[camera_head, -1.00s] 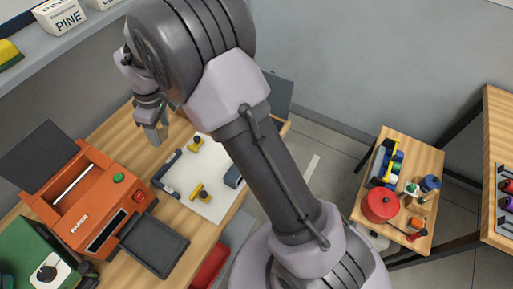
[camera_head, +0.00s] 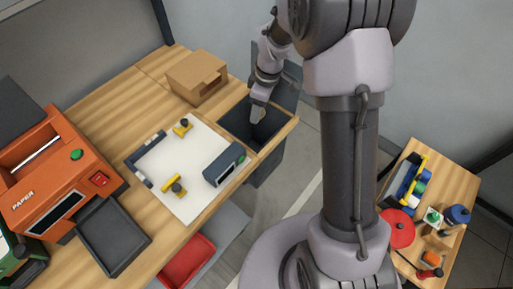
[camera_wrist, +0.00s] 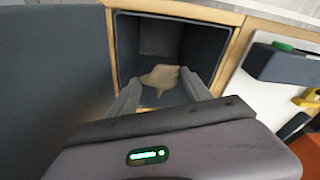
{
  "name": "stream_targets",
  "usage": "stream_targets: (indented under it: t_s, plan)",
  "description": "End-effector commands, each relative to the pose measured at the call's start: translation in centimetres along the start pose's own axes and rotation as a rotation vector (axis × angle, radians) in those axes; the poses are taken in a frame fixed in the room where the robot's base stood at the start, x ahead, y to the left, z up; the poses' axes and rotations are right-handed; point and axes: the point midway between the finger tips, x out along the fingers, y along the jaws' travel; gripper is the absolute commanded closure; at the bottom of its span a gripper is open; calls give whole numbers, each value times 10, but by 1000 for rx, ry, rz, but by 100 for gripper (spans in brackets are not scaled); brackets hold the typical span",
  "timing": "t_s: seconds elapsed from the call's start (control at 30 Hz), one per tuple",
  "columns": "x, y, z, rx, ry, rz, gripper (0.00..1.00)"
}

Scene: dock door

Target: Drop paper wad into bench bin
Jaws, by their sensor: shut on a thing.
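The bench bin (camera_head: 238,124) is a dark grey, open box let into the end of the wooden bench, with a dark lid standing up behind it. My gripper (camera_head: 259,113) points down at the bin's opening in the head view. In the wrist view my gripper (camera_wrist: 160,92) is shut on a crumpled tan paper wad (camera_wrist: 160,76), held between the fingertips. The bin's inner walls (camera_wrist: 197,38) surround the wad there. How deep the fingertips sit is hard to tell. The wad is hardly visible in the head view.
A cardboard box (camera_head: 197,76) stands behind the bin on the bench. A white board (camera_head: 190,165) with yellow tools and a dark device (camera_head: 223,164) lies to the left. An orange machine (camera_head: 50,170) is further left. A small side table (camera_head: 447,190) stands at right.

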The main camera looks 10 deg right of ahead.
Motion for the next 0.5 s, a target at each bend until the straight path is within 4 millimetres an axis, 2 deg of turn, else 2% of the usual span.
stream_targets:
  t_s: [0.03, 0.13, 0.37, 0.4, 0.5]
  plan:
    - [14, 0, 2, 1, -1, -1, 80]
    - [26, 0, 4, 1, -1, -2, 80]
    - [25, 0, 4, 0, 0, -1, 80]
    - [25, 0, 4, 0, 0, -1, 42]
    - [25, 0, 4, 0, 0, -1, 22]
